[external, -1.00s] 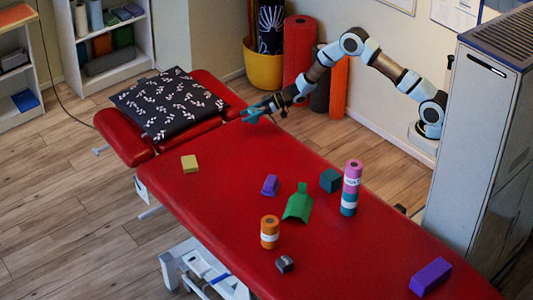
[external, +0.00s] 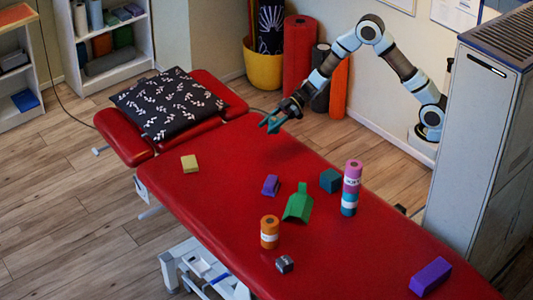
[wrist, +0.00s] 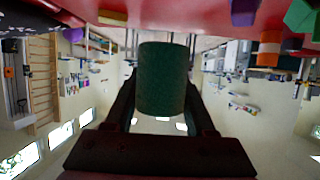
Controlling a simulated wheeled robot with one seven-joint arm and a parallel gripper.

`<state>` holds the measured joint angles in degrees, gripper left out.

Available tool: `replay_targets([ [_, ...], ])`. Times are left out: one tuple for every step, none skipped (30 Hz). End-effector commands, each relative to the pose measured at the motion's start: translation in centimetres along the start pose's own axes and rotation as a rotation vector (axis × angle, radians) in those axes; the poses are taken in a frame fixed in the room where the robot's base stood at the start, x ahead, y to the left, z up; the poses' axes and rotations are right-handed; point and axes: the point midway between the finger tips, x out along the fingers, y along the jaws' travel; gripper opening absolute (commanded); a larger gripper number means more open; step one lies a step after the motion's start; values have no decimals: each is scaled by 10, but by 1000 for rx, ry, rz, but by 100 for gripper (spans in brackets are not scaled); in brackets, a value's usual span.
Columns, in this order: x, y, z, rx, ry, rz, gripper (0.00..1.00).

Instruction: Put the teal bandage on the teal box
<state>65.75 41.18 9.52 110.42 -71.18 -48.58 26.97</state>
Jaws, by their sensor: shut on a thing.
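My gripper (external: 272,122) is over the far part of the red table, near the pillow end, with a teal thing at its fingers. In the wrist view it is shut on a dark teal cylinder, the teal bandage (wrist: 162,78), which sits between the two dark fingers. In the external view its outline is small and hard to separate from the fingers. The teal box (external: 330,180) stands on the table, right of the middle, well to the right of and below my gripper in the picture. Its top looks bare.
A pink roll (external: 352,170) stands on a blue-teal roll (external: 348,207) close beside the teal box. A green wedge-like piece (external: 298,205), a purple block (external: 270,185), an orange roll (external: 270,232) and a yellow block (external: 190,163) are on the red table (external: 225,200). A grey cabinet (external: 470,150) stands right.

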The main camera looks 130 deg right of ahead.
Motion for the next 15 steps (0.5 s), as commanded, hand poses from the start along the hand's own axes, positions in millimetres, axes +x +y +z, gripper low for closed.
replay_targets([
  [-2,-28,-3,-24,0,-55,0],
  [-3,-44,-5,-36,0,-87,0],
  [-6,-65,-6,-54,0,-128,0],
  [-8,-80,-7,-67,0,-160,0],
  [-11,-96,-8,-79,0,-191,0],
  [-15,-116,-9,-96,0,-233,0],
  [-19,-131,-9,-109,0,-263,0],
  [-23,-146,-9,-122,0,-293,0],
  [-29,-166,-9,-138,0,-333,0],
  [-33,-179,-9,-149,0,-360,0],
  [-38,-193,-9,-160,0,-388,0],
  [-44,-208,-8,-174,0,-419,0],
  [-48,-219,-8,-184,0,-443,0],
  [-53,-230,-7,-193,0,-465,0],
  [-58,-242,-6,-204,0,-490,0],
])
